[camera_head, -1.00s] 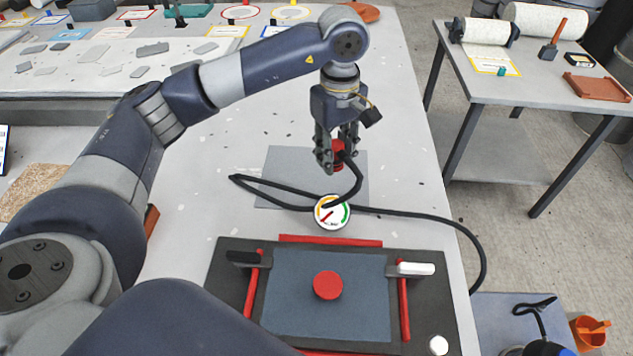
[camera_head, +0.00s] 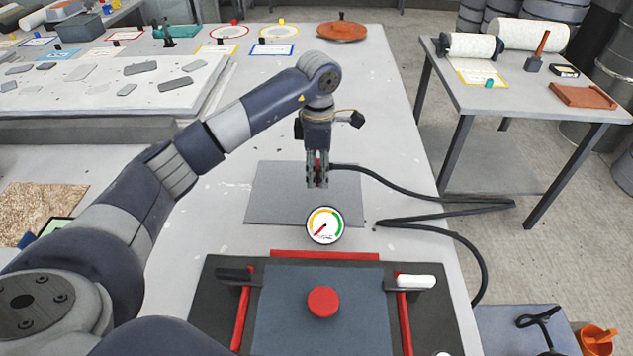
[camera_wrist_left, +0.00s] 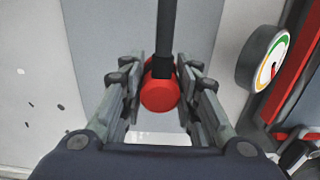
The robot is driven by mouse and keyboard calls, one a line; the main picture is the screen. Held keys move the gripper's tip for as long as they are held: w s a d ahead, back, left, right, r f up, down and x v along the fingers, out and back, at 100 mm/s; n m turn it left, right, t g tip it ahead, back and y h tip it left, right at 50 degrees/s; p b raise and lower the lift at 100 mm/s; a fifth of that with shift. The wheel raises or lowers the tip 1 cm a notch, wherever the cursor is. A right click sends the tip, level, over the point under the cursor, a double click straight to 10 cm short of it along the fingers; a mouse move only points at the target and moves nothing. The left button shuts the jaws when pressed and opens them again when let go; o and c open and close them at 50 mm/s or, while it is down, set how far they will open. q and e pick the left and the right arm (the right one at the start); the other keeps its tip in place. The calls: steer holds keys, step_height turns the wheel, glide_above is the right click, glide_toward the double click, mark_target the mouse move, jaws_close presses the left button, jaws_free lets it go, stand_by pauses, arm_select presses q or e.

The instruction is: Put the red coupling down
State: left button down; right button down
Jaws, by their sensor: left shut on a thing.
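The red coupling (camera_wrist_left: 160,93) sits on the end of a black hose (camera_head: 425,198). My left gripper (camera_head: 317,184) is shut on the coupling, with a finger on each side of it in the left wrist view (camera_wrist_left: 160,100). In the head view the fingers hide most of the coupling. The gripper points down over the grey mat (camera_head: 275,205); I cannot tell whether the coupling touches it. My right gripper is not in view.
A round pressure gauge (camera_head: 325,225) stands just in front of the mat. Nearer is a dark mould plate with a red knob (camera_head: 323,302) and red bars with a black and a white handle (camera_head: 416,281). The hose runs off the table's right edge.

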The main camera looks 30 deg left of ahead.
mark_target(318, 185)
arm_select(q)
step_height(318, 185, down, 4)
steer(key=shift+r+p, duration=0.15)
steer(key=shift+p, duration=0.15)
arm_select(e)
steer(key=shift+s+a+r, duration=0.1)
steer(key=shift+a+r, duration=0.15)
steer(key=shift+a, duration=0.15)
arm_select(q)
steer(key=shift+f, duration=0.25)
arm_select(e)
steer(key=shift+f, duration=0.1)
arm_select(q)
steer(key=shift+f+b, duration=0.25)
steer(key=shift+b, duration=0.15)
steer(key=c, duration=1.2)
jaws_free()
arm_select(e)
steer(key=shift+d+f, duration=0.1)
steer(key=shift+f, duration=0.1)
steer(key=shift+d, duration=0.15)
